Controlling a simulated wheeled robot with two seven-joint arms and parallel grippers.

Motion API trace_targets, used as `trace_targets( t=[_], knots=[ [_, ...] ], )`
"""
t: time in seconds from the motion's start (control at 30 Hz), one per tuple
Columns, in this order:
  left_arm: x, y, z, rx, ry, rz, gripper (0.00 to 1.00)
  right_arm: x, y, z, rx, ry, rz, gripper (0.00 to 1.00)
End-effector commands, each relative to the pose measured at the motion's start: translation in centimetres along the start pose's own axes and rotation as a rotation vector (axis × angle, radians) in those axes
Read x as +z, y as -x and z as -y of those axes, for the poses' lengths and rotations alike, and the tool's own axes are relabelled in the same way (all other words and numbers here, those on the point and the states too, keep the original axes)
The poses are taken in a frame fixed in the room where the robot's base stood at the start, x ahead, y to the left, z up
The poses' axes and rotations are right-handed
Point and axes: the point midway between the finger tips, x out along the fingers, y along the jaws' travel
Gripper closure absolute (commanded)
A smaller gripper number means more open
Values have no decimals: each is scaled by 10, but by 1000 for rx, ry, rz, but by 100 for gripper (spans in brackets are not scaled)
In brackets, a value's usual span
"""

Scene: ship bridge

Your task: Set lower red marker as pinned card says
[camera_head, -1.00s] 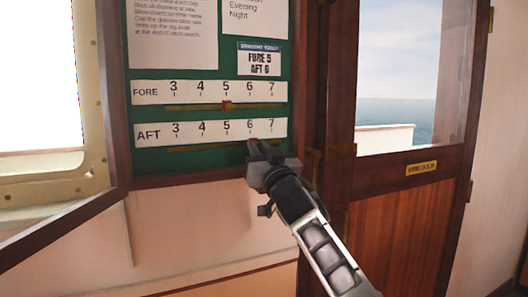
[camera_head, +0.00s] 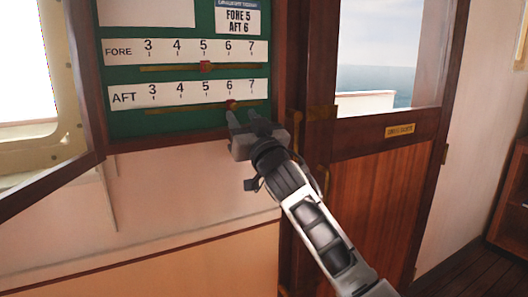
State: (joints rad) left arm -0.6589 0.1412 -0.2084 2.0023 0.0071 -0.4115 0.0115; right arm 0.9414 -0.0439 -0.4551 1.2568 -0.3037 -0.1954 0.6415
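The lower red marker (camera_head: 231,104) sits on the brass rail under the AFT scale (camera_head: 190,92), below its 6. The upper red marker (camera_head: 205,67) is on the FORE rail, below its 5. The pinned card (camera_head: 238,18) at the top reads FORE 5, AFT 6. My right gripper (camera_head: 244,117) is just below and right of the lower marker. Its fingers are apart and look empty, and the marker shows clear above them. The gripper hides part of the board's lower edge. My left gripper is out of view.
The green board (camera_head: 180,121) has a dark wooden frame. An open window (camera_head: 30,130) stands at the left. A wooden door (camera_head: 375,190) with a pane is at the right, with a brass handle close to my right arm. The wall below the board is clear.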

Motion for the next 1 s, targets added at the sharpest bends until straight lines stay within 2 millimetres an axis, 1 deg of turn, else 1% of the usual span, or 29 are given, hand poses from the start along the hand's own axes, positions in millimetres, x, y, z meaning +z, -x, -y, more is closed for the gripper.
trace_targets(
  t=[0.03,0.3,0.4,0.5,0.6,0.7,1.0],
  knots=[
    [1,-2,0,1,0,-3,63,3,12,0,-1,0,0,63],
    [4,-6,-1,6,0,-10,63,4,69,0,-2,1,2,63],
    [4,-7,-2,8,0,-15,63,4,88,0,-2,-1,2,63],
    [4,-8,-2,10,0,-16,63,3,104,0,-2,0,2,63],
    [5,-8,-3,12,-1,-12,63,2,114,0,-2,0,1,63],
    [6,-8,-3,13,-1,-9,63,1,119,1,-2,-1,2,63],
    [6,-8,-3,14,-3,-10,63,0,120,0,-1,-1,1,63]
  ],
)
